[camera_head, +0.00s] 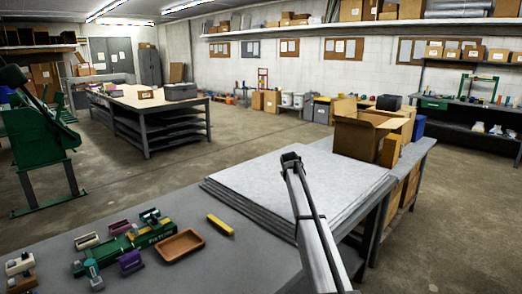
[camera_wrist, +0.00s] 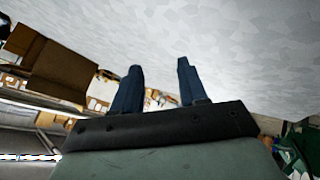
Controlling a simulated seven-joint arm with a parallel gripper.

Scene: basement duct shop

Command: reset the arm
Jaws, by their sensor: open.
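In the wrist view my gripper (camera_wrist: 159,66) shows two dark blue fingers set apart, with nothing between them. The speckled grey sheet surface fills the upper part of that view, beyond the fingertips; I cannot tell the distance to it. In the head view my silver arm link (camera_head: 312,225) rises from the bottom edge in front of the stack of grey sheets (camera_head: 270,185), ending in a dark joint. I cannot make out my gripper's fingers in the head view.
On the grey bench (camera_head: 225,265) lie a green tool (camera_head: 122,244), small coloured blocks, a brown tray (camera_head: 180,246) and a yellow marker (camera_head: 220,225). An open cardboard box (camera_head: 358,138) stands behind the sheets; it also shows in the wrist view (camera_wrist: 62,70). Floor beyond is mostly clear.

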